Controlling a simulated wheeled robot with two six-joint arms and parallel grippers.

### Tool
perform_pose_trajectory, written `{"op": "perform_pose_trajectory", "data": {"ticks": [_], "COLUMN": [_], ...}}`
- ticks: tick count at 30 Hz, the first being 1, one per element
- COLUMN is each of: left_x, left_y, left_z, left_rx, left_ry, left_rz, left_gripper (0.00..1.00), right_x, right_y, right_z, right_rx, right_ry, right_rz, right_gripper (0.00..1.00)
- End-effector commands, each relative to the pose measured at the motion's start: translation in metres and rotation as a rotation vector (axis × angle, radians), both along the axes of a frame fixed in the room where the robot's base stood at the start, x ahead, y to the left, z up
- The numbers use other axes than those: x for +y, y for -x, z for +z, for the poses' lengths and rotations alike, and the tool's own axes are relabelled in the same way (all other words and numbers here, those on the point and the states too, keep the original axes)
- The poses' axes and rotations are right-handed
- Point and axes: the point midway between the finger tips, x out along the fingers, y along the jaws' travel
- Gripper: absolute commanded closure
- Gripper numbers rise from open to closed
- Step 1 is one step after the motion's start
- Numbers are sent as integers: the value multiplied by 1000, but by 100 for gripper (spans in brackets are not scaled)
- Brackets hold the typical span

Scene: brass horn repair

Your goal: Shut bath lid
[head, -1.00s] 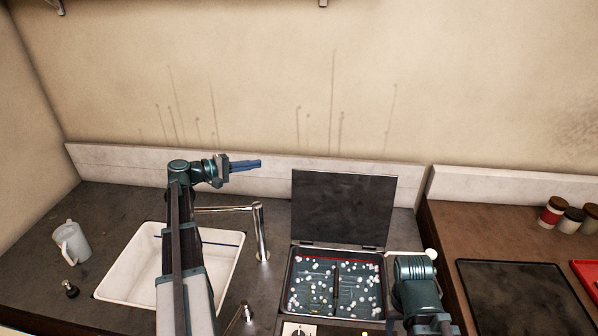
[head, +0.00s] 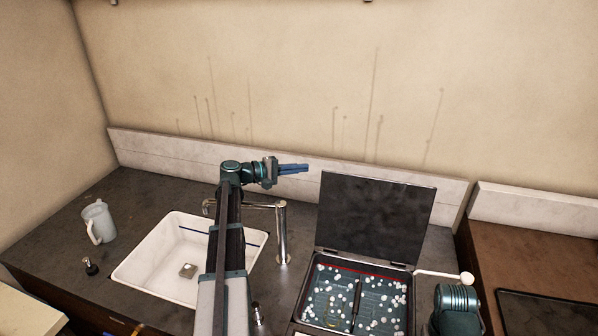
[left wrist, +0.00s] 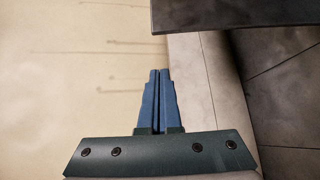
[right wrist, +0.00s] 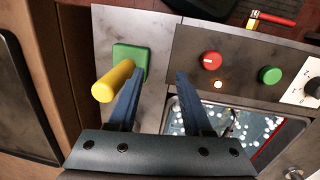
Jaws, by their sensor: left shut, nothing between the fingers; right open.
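The bath lid (head: 374,215) is a dark flat panel, standing open and tilted up at the back of the bath. The bath (head: 312,312) below it is uncovered, with white beads floating in dark liquid. It also shows in the right wrist view (right wrist: 291,140). My left gripper (head: 307,168) is shut and empty, just left of the lid's upper left corner in the head view. In the left wrist view its fingers (left wrist: 160,71) point up the picture, with a dark panel edge at upper right, probably the lid. My right gripper (right wrist: 157,76) is open and empty near a yellow handle (right wrist: 113,81).
A white sink (head: 150,262) with a tap (head: 281,235) lies left of the bath. A jug (head: 98,222) stands on the counter at far left. A panel with a red knob (right wrist: 208,61) and green knob (right wrist: 270,75) borders the bath. A pale wall strip runs behind.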

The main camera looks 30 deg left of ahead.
Motion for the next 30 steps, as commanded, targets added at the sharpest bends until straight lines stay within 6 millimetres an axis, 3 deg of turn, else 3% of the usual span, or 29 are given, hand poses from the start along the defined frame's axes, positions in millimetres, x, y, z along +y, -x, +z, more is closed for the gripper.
{"op": "perform_pose_trajectory", "data": {"ticks": [10,12,18,30], "left_x": [-41,-45,-50,-50], "left_y": [-58,-40,-21,-17], "left_z": [-12,-5,-1,-1], "left_rx": [1,1,0,0], "left_ry": [0,1,0,0], "left_rz": [-3,1,0,-1], "left_gripper": [100,100,100,100], "right_x": [0,0,0,0], "right_y": [0,0,0,0], "right_z": [-11,-5,-1,-1], "right_rx": [0,0,0,0], "right_ry": [0,0,0,0], "right_rz": [-1,-1,0,0], "right_gripper": [50,50,50,50]}}
